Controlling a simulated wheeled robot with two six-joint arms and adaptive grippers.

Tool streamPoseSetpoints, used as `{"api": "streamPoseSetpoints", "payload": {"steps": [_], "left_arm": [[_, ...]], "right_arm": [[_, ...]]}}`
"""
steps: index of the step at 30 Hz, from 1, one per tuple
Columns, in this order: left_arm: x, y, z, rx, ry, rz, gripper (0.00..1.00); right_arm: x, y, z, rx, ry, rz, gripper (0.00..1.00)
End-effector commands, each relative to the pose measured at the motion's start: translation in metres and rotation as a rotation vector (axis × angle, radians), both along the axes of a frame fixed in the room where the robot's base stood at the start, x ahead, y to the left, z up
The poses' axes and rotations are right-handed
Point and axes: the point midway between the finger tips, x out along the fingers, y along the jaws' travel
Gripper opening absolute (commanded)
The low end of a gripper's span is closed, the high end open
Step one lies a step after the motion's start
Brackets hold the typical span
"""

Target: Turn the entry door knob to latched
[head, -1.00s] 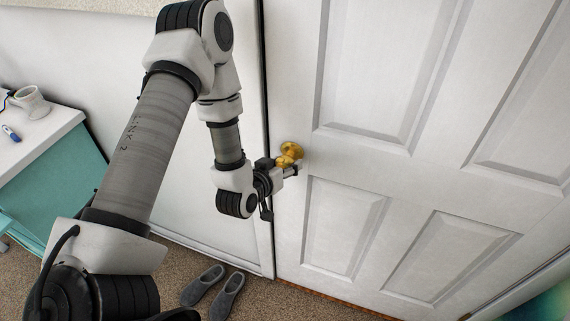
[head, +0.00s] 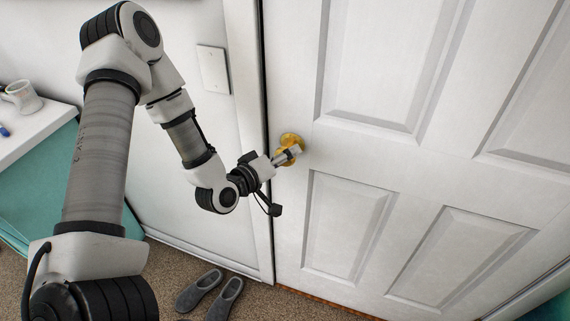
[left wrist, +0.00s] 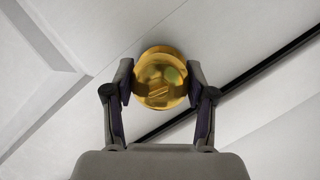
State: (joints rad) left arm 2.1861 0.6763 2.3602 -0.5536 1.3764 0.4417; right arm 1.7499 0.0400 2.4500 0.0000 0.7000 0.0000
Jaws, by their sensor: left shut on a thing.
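The brass entry door knob (head: 297,142) is on the left side of the white panelled door (head: 400,155), near the door's edge. My left gripper (head: 292,154) is at the knob and partly covers it in the head view. In the left wrist view the round shiny knob (left wrist: 160,82) sits between the two fingers of my left gripper (left wrist: 160,85), with a finger pad against each side. The gripper is shut on the knob. The latch itself is hidden, so I cannot tell its state. My right gripper is not in view.
A white switch plate (head: 213,69) is on the wall left of the door. Grey slippers (head: 212,291) lie on the carpet below. A teal cabinet with a white top (head: 36,131) holds a white mug (head: 22,97) at the left.

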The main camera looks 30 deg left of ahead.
Motion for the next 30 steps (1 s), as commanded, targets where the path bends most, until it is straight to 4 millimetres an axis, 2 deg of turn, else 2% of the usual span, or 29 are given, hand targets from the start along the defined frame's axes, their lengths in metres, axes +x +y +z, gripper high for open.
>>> {"api": "streamPoseSetpoints", "payload": {"steps": [1, 9, 28, 29, 30], "left_arm": [[0.0, 0.001, -0.005, -0.032, -0.01, 0.002, 0.2], [0.0, 0.0, -0.002, -0.17, -0.043, 0.001, 0.2], [0.0, 0.0, 0.0, -0.221, -0.053, 0.001, 0.2], [0.0, 0.0, 0.0, -0.221, -0.053, 0.001, 0.66], [0.0, 0.0, 0.0, -0.22, -0.053, 0.001, 0.8]], "right_arm": [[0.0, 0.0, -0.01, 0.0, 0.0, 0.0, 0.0], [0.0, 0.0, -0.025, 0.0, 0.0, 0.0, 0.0], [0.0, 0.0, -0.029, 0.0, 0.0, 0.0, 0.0], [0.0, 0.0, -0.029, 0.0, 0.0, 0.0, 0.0], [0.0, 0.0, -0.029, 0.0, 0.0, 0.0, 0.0]]}}
